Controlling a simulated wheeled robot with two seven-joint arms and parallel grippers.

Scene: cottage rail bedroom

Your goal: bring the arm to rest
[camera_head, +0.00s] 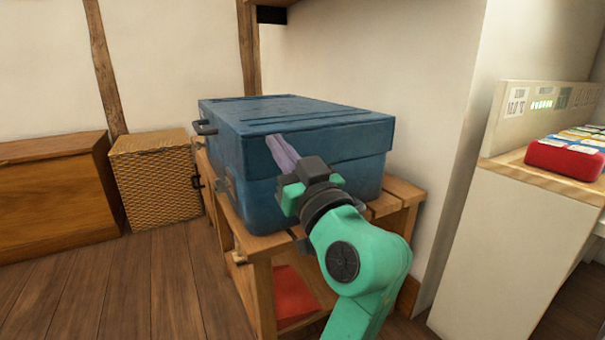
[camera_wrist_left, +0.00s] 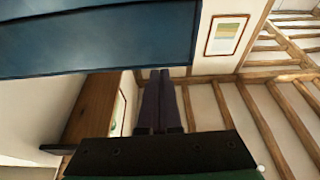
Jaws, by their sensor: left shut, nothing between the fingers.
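My left gripper (camera_head: 281,151) is shut and empty in the head view, with its two purple-grey fingers together, pointing up and to the left. It appears in front of the near side of a blue lidded box (camera_head: 290,190). I cannot tell whether the fingertips touch the box. In the left wrist view the fingers (camera_wrist_left: 159,75) lie side by side, and the blue box (camera_wrist_left: 100,40) fills the upper left. My green left arm comes up from the bottom of the head view. My right gripper is not in view.
The box stands on a wooden slatted bench (camera_head: 400,192) with a red thing (camera_head: 293,298) on its lower shelf. A wicker basket (camera_head: 155,182) and wooden chest (camera_head: 50,200) stand left. A counter (camera_head: 510,240) with a red item (camera_head: 565,160) is right. Floor at lower left is clear.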

